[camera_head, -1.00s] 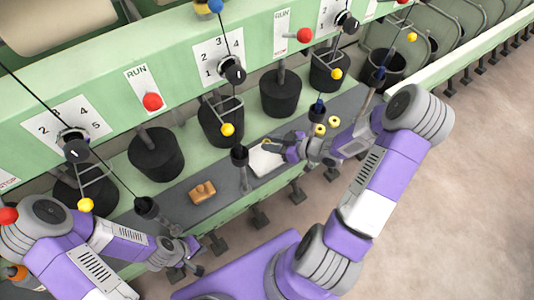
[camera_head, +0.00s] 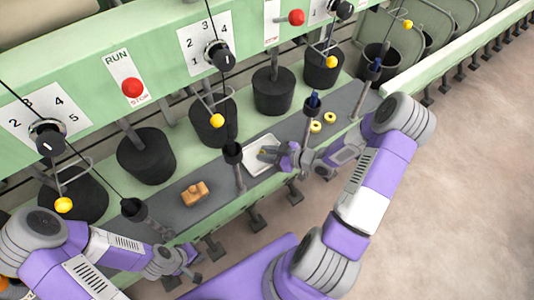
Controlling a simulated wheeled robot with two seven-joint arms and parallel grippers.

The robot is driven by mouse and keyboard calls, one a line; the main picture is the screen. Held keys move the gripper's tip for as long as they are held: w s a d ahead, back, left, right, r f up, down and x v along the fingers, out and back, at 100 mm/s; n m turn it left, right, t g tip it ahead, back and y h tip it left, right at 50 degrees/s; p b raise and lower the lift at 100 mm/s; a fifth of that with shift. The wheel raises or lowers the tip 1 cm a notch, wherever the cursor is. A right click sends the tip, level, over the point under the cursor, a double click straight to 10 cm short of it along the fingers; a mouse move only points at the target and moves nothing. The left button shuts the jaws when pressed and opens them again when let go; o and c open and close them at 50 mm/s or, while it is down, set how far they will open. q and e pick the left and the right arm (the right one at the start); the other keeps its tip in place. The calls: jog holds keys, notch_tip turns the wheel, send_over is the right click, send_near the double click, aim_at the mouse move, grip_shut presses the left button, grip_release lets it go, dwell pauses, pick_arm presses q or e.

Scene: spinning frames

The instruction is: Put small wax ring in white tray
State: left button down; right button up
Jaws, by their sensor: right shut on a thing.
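The white tray (camera_head: 256,168) lies on the grey shelf in the middle of the head view. My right gripper (camera_head: 267,153) is over the tray and shut on a small yellowish wax ring (camera_head: 262,152), mostly hidden by the fingers. I cannot tell whether the ring touches the tray floor. Two more yellow rings (camera_head: 315,127) and (camera_head: 330,118) lie on the shelf to the right of the tray. My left gripper (camera_head: 194,264) is low at the left, in front of the shelf edge, open and empty.
A brown wooden object (camera_head: 195,193) lies on the shelf left of the tray. An upright spindle (camera_head: 236,165) stands close to the tray's left side, and another (camera_head: 312,108) stands to its right. Black cans (camera_head: 146,156) line the back.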

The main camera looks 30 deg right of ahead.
jog(key=shift+s+f, duration=0.3)
jog(key=shift+f, duration=0.35)
jog(key=o, duration=1)
jog(key=shift+r, duration=0.15)
jog(key=p+v, duration=0.2)
jog(key=v, duration=0.4)
jog(key=r+p+v, duration=0.1)
jog(key=p+v, duration=0.2)
jog(key=v, duration=0.3)
jog(key=shift+w+r, duration=0.1)
jog(key=shift+w, duration=0.1)
